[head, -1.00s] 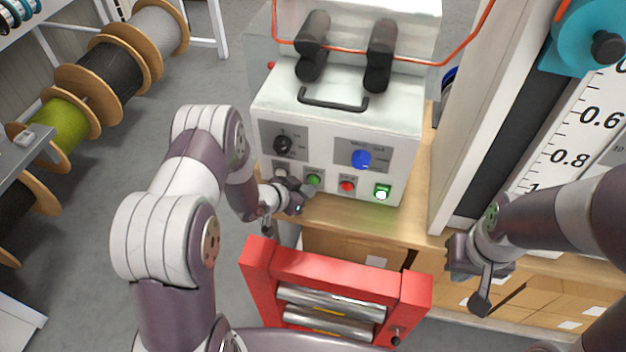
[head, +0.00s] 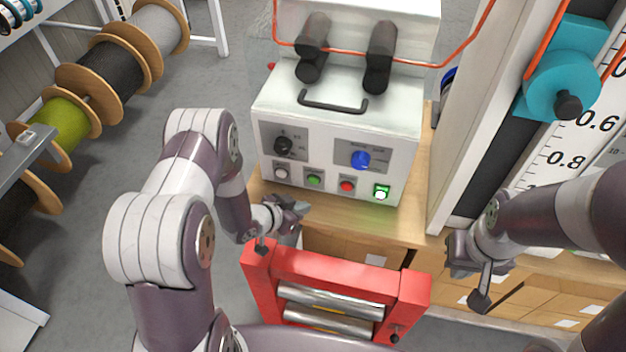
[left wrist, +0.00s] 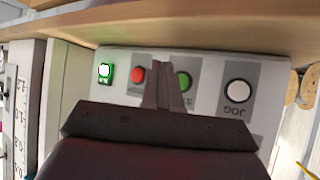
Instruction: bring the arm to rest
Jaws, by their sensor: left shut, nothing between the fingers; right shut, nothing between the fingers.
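My left gripper (head: 297,208) is shut and empty, just in front of the white control box (head: 405,125), below its row of buttons. In the left wrist view its closed fingers (left wrist: 165,92) show in front of the panel, between the red button (left wrist: 138,75) and the green button (left wrist: 183,82). It looks apart from the panel in the head view. My right gripper (head: 482,292) is shut and empty at the right, in front of the wooden bench (head: 405,228).
A red frame with metal rollers (head: 335,265) stands close below my left gripper. A teal slider block (head: 560,85) sits on the scale post at the right. Cable reels (head: 110,70) fill the left rack. Grey floor is clear between the rack and my left arm.

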